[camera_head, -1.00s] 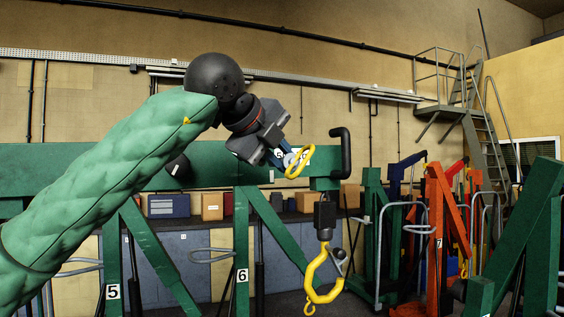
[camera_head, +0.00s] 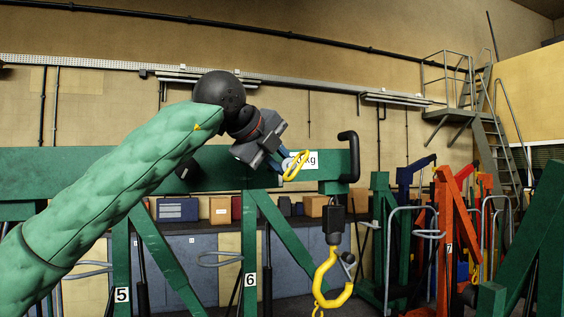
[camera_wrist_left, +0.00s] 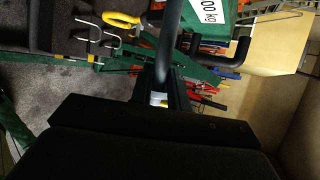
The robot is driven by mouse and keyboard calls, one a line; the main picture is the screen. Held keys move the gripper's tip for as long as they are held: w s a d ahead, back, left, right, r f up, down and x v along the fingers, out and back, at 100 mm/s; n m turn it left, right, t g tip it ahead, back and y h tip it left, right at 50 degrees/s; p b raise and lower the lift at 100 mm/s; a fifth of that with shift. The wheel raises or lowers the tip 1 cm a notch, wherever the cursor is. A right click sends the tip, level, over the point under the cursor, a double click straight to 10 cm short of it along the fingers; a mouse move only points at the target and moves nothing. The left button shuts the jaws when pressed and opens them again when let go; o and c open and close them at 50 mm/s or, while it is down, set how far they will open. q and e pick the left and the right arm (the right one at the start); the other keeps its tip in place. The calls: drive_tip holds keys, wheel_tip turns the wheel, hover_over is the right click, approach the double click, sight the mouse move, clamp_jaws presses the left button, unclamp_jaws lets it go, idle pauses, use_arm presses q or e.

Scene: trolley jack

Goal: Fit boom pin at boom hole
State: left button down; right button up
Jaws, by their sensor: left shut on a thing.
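The green boom (camera_head: 90,165) runs level across the head view. Its right end carries a white label (camera_head: 311,160) ending in "kg". My left gripper (camera_head: 281,157) is in front of the boom, left of that end, and shut on the boom pin, whose yellow loop (camera_head: 296,166) sticks out and overlaps the label. Most of the pin is hidden by the fingers. In the left wrist view a dark, blurred bar rises from the gripper toward the boom (camera_wrist_left: 196,22). The boom hole cannot be made out. My right gripper is not in view.
A black handle (camera_head: 350,156) sits on the boom's end. A yellow hook (camera_head: 329,280) hangs below it from a black block (camera_head: 331,219). Green legs (camera_head: 250,240) stand under the boom. Orange (camera_head: 445,245) and blue cranes and a metal stair are at the right.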

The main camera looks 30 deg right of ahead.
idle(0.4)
use_arm(q)
drive_tip(key=shift+b, duration=0.45)
drive_tip(key=shift+b, duration=1)
idle(1.2)
drive_tip(key=shift+w+d+r, duration=0.1)
drive_tip(key=shift+w+d, duration=0.1)
drive_tip(key=shift+w, duration=0.6)
drive_tip(key=shift+w+d+f, duration=0.1)
drive_tip(key=shift+w+d, duration=0.05)
drive_tip(key=shift+w, duration=0.6)
drive_tip(key=shift+w+d+r, duration=0.1)
drive_tip(key=shift+w+d, duration=0.1)
drive_tip(key=shift+w, duration=0.6)
idle(0.5)
drive_tip(key=shift+w+d+p, duration=0.25)
drive_tip(key=shift+w+p, duration=0.1)
drive_tip(key=shift+w, duration=0.7)
drive_tip(key=shift+w+d+p, duration=0.25)
drive_tip(key=shift+w+p, duration=0.1)
drive_tip(key=shift+w, duration=0.65)
